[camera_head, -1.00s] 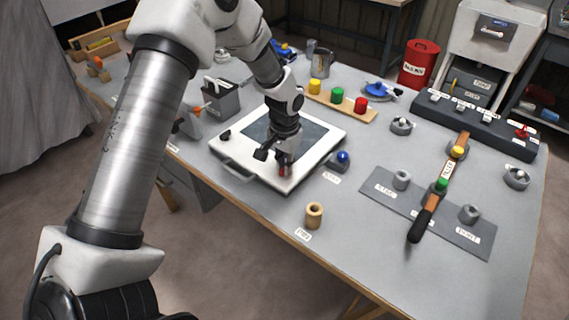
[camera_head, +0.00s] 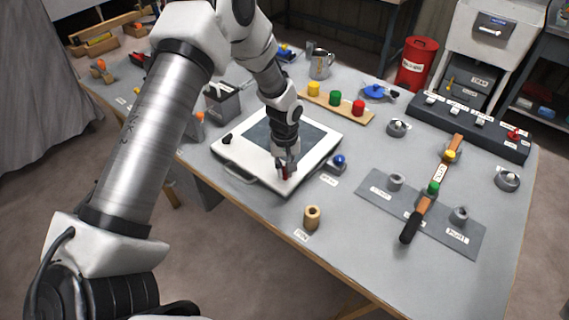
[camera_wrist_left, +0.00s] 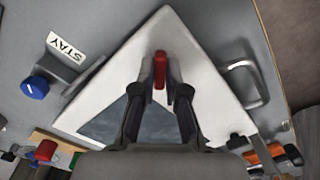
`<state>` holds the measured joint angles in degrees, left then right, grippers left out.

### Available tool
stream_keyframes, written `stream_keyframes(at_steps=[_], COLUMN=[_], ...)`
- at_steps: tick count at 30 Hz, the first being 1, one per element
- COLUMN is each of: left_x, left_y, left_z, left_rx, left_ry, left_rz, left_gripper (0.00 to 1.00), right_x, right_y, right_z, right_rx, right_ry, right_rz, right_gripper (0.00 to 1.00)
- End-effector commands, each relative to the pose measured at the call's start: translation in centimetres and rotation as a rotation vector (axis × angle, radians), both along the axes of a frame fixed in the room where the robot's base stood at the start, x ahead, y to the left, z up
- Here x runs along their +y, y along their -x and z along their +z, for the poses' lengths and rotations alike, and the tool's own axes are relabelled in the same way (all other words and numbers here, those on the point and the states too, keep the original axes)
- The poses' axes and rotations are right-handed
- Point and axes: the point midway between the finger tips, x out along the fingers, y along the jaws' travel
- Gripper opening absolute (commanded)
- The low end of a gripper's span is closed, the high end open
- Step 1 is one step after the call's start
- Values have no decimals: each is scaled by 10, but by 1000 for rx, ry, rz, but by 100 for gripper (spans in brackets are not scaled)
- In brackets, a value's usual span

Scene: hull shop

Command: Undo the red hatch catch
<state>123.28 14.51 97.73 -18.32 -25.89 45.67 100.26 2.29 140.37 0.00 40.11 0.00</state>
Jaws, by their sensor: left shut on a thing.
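The white hatch (camera_head: 231,149) with a dark window lies on the grey bench. Its red catch (camera_wrist_left: 160,69) stands near one corner, and in the head view only a little of the red (camera_head: 285,173) shows below my fingers. My left gripper (camera_head: 286,165) points down over that corner, shut on the red catch. In the left wrist view the two fingertips (camera_wrist_left: 161,85) lie on either side of the catch. My right gripper is not in view.
A blue knob (camera_head: 339,161) is close to the hatch's right side. A wooden cylinder (camera_head: 312,218) stands near the bench's front edge. Coloured buttons sit on a wooden strip (camera_head: 323,99) behind.

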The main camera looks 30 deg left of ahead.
Motion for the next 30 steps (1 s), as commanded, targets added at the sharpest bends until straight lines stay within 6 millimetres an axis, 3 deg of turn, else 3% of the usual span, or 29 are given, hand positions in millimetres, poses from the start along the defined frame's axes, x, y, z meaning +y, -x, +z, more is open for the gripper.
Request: stream_keyframes(at_steps=[18,30], left_x=[0,0], left_y=[-1,-1], left_z=[3,1], left_rx=[-3,-3], left_ry=[1,1], left_rz=[562,759], left_gripper=[0,0], right_x=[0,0], right_y=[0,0], right_z=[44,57], right_rx=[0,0], right_ry=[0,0], right_rz=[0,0], right_gripper=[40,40])
